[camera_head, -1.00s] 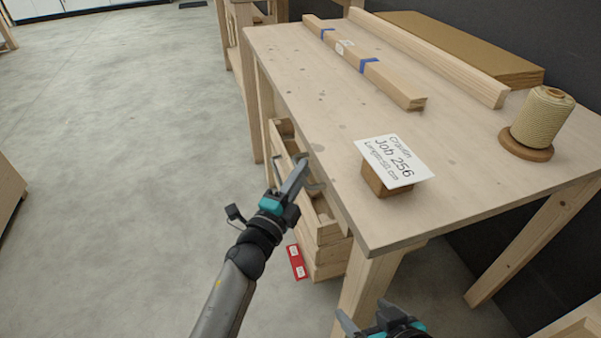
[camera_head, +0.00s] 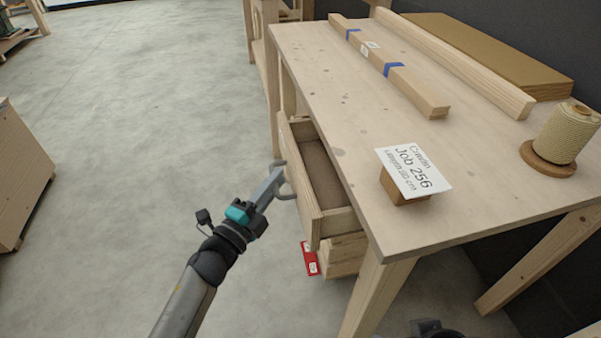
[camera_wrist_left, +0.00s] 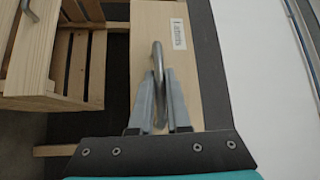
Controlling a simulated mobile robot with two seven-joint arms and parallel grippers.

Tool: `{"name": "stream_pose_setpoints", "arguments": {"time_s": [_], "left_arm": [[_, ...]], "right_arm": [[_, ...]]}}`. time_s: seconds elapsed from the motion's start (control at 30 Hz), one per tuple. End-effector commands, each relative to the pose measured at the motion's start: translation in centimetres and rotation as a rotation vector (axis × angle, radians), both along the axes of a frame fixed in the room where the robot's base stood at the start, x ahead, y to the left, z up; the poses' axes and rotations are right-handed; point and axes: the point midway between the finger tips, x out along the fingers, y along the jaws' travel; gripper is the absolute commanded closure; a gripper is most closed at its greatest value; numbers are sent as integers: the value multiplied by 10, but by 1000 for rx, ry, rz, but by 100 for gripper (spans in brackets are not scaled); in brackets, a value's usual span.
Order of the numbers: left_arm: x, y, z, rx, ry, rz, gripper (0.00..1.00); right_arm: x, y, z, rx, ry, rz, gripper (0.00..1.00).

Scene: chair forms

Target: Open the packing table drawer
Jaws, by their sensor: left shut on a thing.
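The packing table (camera_head: 330,90) has a wooden top and stands at the right. Its upper drawer (camera_head: 303,190) is pulled out to the left, and its bare brown inside shows in the head view. My left gripper (camera_head: 277,180) is at the drawer's front and is shut on the metal handle (camera_head: 288,190). In the left wrist view the two fingers of the left gripper (camera_wrist_left: 160,100) are on either side of the curved handle (camera_wrist_left: 158,65). The drawer front (camera_wrist_left: 185,75) carries a small white label there. Only a dark piece of my right gripper (camera_head: 430,328) shows at the bottom edge; its fingers are hidden.
A job card (camera_head: 413,173) on a wooden block, a twine spool (camera_head: 563,135) and taped wood strips (camera_head: 400,75) lie on the table. A red tag (camera_head: 310,258) is below the drawer. A wooden cabinet (camera_head: 25,180) stands at left; the floor between is clear.

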Motion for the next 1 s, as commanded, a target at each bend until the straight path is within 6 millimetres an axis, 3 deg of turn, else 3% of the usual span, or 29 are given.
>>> {"name": "stream_pose_setpoints", "arguments": {"time_s": [0.3,0.5,0.7,1.0], "left_arm": [[-25,76,0,4,1,1,100],[-35,107,0,0,1,1,100],[-39,120,0,-1,0,1,100],[-39,122,0,-2,-1,1,100]], "right_arm": [[2,1,-20,-2,28,2,14],[2,1,-24,-2,32,2,14],[2,1,-25,-2,32,2,14],[3,1,-25,-2,31,2,14]]}}
